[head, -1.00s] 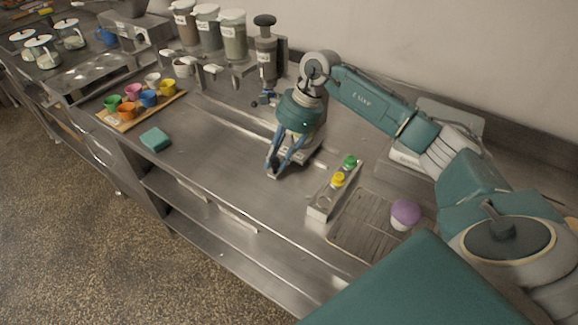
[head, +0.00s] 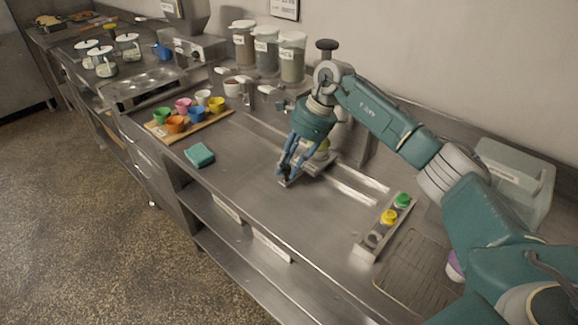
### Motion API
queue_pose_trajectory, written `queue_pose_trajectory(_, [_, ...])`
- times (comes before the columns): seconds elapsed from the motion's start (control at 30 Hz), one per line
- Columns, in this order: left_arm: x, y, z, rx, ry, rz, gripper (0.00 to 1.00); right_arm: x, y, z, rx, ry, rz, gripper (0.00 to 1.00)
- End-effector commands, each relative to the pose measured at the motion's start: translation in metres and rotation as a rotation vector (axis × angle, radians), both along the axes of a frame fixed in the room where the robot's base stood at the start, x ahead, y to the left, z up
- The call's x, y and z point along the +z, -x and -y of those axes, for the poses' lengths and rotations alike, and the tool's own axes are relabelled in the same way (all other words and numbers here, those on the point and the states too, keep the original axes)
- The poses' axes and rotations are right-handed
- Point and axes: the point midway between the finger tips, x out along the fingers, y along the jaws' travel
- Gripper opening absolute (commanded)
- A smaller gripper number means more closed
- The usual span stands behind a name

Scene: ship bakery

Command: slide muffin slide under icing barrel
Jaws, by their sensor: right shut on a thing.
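My right gripper (head: 286,178) is low over the steel counter, shut on the muffin slide. The slide (head: 320,157) is mostly hidden behind the fingers and wrist; a pale yellow-green bit shows on it, and I cannot tell what it is. Two bright parallel rails (head: 358,187) run along the counter to the right of the gripper. The icing barrel stands behind my arm; only its dark top knob (head: 327,45) shows clearly. Whether the slide is under the barrel cannot be seen. My left gripper is not in view.
A board (head: 158,129) with several coloured cups and a teal sponge (head: 199,155) lie to the left. Lidded jars (head: 266,50) stand behind. A metal rack (head: 366,247) with yellow-capped and green-capped items and a wire grid (head: 415,270) are right. The front counter is clear.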

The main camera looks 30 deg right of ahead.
Motion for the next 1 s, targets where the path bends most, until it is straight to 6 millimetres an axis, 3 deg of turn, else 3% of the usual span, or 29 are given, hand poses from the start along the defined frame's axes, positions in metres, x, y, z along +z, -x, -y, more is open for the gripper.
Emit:
queue_pose_trajectory(0.13, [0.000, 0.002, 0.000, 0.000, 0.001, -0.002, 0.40, 0.003, -0.002, 0.000, -0.003, -0.003, 0.007, 0.00])
queue_pose_trajectory(0.17, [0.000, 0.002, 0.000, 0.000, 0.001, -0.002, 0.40, 0.003, -0.002, 0.000, -0.002, -0.002, 0.007, 0.31])
queue_pose_trajectory(0.23, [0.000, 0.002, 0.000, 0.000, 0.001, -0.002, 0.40, 0.003, -0.002, 0.000, -0.003, -0.003, 0.007, 0.43])
queue_pose_trajectory(0.63, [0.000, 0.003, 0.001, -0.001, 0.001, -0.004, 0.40, 0.009, 0.000, 0.003, -0.002, 0.000, 0.004, 0.43])
queue_pose_trajectory(1.0, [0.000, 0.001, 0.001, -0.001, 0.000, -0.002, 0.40, 0.078, 0.010, 0.029, -0.004, -0.001, 0.009, 0.43])
